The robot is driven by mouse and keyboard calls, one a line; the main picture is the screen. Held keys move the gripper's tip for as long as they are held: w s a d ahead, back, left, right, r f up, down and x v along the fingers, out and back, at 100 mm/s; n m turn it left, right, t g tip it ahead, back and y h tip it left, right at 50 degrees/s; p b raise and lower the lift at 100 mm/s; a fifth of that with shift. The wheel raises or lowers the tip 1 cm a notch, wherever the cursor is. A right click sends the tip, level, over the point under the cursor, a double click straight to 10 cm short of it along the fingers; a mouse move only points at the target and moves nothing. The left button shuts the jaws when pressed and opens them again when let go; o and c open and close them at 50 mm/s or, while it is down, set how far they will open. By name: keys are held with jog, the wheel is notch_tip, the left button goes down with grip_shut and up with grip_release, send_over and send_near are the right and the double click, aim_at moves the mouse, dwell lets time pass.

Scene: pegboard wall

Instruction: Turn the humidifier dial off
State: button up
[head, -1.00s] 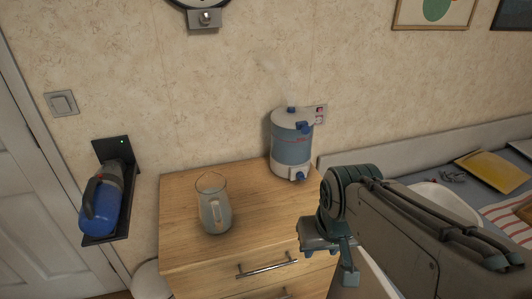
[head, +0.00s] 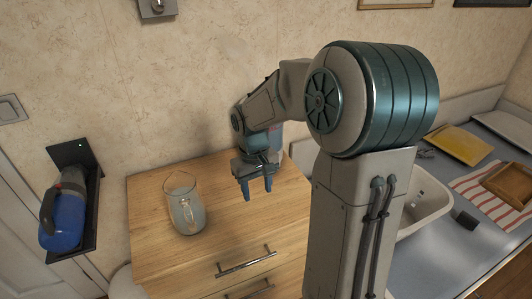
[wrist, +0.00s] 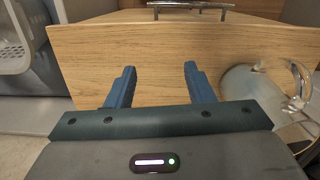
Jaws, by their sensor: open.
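The humidifier (head: 276,142), with a blue body and white base, stands at the back right of the wooden cabinet top. My arm and gripper hide most of it in the head view, and its dial is hidden there. The wrist view does not show the dial either. My gripper (head: 257,190) is open and empty, fingers pointing down over the cabinet top, in front of the humidifier. In the wrist view my gripper's two blue fingers (wrist: 160,70) are spread apart above bare wood.
A glass pitcher (head: 187,212) stands on the cabinet top (head: 150,245), left of my gripper; it also shows in the wrist view (wrist: 255,84). A blue handheld vacuum (head: 66,215) hangs on the wall at left. A white basin (head: 432,207) is at right.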

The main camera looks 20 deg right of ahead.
jog(key=w+d+f+m+t+y, duration=0.1)
jog(key=w+d+f+t+y, duration=0.15)
jog(key=w+d, duration=0.4)
jog(key=w+d+f+m+t+y, duration=0.1)
jog(key=w+d+f+y, duration=0.1)
jog(key=w+d+y, duration=0.35)
jog(key=w+d+r+m+t, duration=0.1)
jog(key=d+r+m+t, duration=0.15)
jog(key=d, duration=0.85)
jog(key=shift+n, duration=0.45)
jog(key=p+x, duration=0.1)
jog(key=x, duration=0.8)
jog(key=p+x, duration=0.1)
jog(key=x, duration=0.4)
jog(key=shift+d+f+p, duration=0.25)
jog(key=shift+f+p, duration=0.1)
jog(key=shift+f, duration=0.1)
jog(key=c, duration=0.9)
